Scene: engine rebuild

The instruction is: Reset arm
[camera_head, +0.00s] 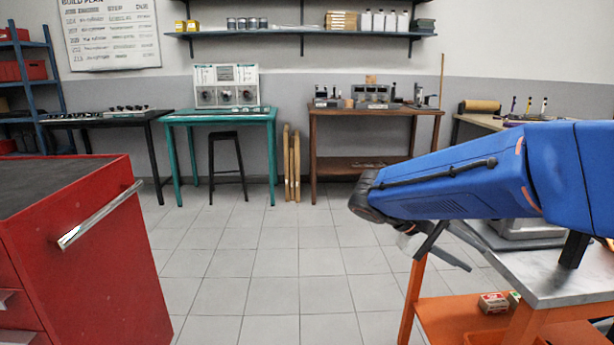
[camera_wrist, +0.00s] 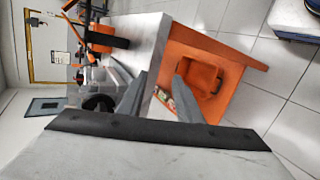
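My blue arm reaches in from the right of the head view, over the metal-topped orange workbench (camera_head: 550,285). My gripper (camera_head: 441,260) hangs at the arm's end beside the bench's left edge, partly hidden by the arm. In the wrist view, the two grey fingers of my gripper (camera_wrist: 162,72) stand apart with nothing between them. Behind them lie the bench top (camera_wrist: 138,35) and the orange lower shelf (camera_wrist: 200,50).
A red tool cabinet (camera_head: 90,250) stands at the left. Small boxes (camera_head: 493,303) sit on the lower shelf. A teal table (camera_head: 220,117), black stool (camera_head: 228,137) and brown table (camera_head: 372,112) line the back wall. The tiled floor between is clear.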

